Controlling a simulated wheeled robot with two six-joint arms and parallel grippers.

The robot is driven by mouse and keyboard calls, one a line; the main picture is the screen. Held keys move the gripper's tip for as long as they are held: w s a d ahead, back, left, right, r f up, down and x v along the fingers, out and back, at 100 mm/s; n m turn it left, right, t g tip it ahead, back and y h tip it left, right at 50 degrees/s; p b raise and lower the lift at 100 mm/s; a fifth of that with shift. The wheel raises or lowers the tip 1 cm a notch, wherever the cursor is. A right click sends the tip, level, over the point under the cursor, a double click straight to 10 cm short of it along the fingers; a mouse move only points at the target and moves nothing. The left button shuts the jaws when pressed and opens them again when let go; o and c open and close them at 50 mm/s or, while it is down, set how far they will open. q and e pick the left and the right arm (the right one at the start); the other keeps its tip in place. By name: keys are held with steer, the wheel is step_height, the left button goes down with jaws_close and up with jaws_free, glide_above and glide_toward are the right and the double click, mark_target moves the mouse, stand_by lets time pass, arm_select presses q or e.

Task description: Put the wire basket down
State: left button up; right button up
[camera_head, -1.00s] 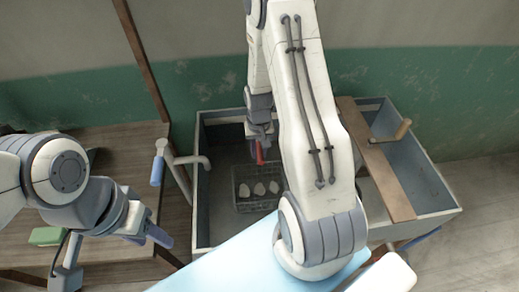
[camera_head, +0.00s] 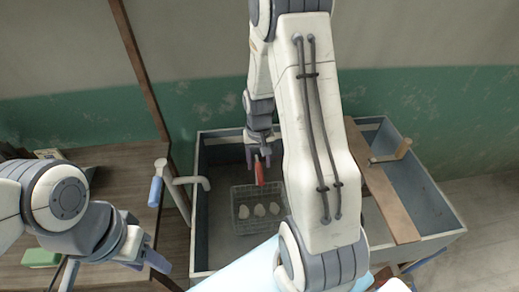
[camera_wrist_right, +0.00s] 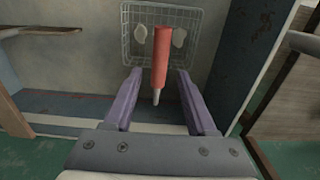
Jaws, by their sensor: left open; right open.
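The wire basket (camera_head: 236,222) rests on the floor of the grey trough, with a few pale lumps (camera_head: 259,210) in it. Its wire mesh also shows at the top of the right wrist view (camera_wrist_right: 128,45). A red handle (camera_head: 260,175) stands above the basket; how it joins the basket is not clear. My right gripper (camera_head: 259,160) is open, with one finger on each side of the handle. The right wrist view shows the red handle (camera_wrist_right: 161,58) between the purple fingers with gaps on both sides. My left gripper (camera_head: 150,262) is open and empty, left of the trough.
The trough (camera_head: 201,235) has raised walls around the basket. A wooden board (camera_head: 385,195) with a peg lies across its right part. A tap pipe (camera_head: 190,181) with a blue handle stands at its left wall. A wooden table (camera_head: 115,190) with a green block is at left.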

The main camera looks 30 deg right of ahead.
step_height(320, 180, up, 7)
steer(key=s+a+r+n, duration=0.2)
steer(key=a+r+n, duration=0.1)
steer(key=a, duration=0.4)
steer(key=s+a+r+n, duration=0.2)
steer(key=a, duration=0.5)
steer(key=s+a+r+n, duration=0.1)
steer(key=s+a+n, duration=0.2)
steer(key=s+a, duration=0.2)
steer(key=s+a+r+n+y, duration=0.1)
steer(key=s+a+n, duration=0.3)
steer(key=s, duration=0.6)
steer(key=shift+s+a+r+n+b, duration=0.35)
steer(key=shift+a+r, duration=0.35)
steer(key=shift+a, duration=0.25)
